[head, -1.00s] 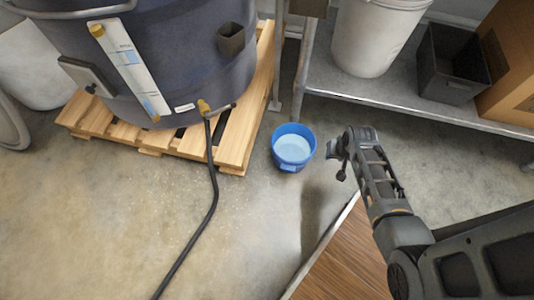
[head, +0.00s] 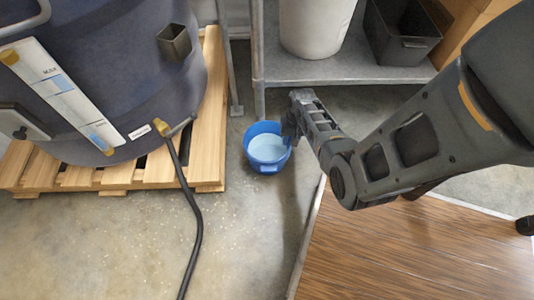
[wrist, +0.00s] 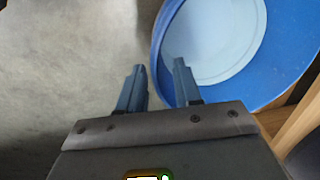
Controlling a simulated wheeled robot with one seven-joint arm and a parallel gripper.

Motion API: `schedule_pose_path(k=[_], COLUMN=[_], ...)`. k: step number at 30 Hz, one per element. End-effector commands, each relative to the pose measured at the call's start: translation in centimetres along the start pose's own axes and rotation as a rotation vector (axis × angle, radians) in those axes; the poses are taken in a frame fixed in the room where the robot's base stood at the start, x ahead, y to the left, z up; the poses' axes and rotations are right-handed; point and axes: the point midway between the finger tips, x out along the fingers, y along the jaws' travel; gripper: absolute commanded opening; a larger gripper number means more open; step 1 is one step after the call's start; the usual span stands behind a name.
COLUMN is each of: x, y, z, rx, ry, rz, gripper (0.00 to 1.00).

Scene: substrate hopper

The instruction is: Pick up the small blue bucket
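The small blue bucket (head: 254,159) stands upright on the concrete floor, right of the pallet's corner. Its inside shows a pale, flat, light-blue round area. My gripper (head: 287,136) is at the bucket's right rim in the head view, its fingers mostly hidden by the wrist. In the wrist view my gripper (wrist: 160,65) has its two fingers apart with nothing held. The bucket (wrist: 298,55) fills the upper right there. Its rim passes between the fingertips in the picture, the right finger overlapping the bucket and the left outside. I cannot tell whether they touch it.
A large dark blue hopper (head: 110,90) stands on a wooden pallet (head: 207,120) at left, with a black hose (head: 197,225) running across the floor. A metal shelf (head: 340,68) behind holds a white bucket (head: 315,25) and a black bin (head: 400,45). A wood-topped surface (head: 400,250) is at front right.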

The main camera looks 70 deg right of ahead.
Motion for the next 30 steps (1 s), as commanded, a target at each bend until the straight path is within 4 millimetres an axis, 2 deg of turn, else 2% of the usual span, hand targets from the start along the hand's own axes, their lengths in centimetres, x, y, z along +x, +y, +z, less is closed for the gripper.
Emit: schedule_pose_path(k=[1,4,13,24,30], x=[1.3,2.6,2.8,2.8,2.8], y=[-0.1,-0.1,-0.2,-0.2,-0.2], z=[0.0,0.0,0.0,0.0,0.0], rx=[-0.001,0.0,0.0,0.0,0.0], ry=[0.0,-0.002,0.001,0.001,0.001], rz=[0.0,0.0,0.0,0.0,0.0], gripper=[0.34,0.34,0.34,0.0,0.0])
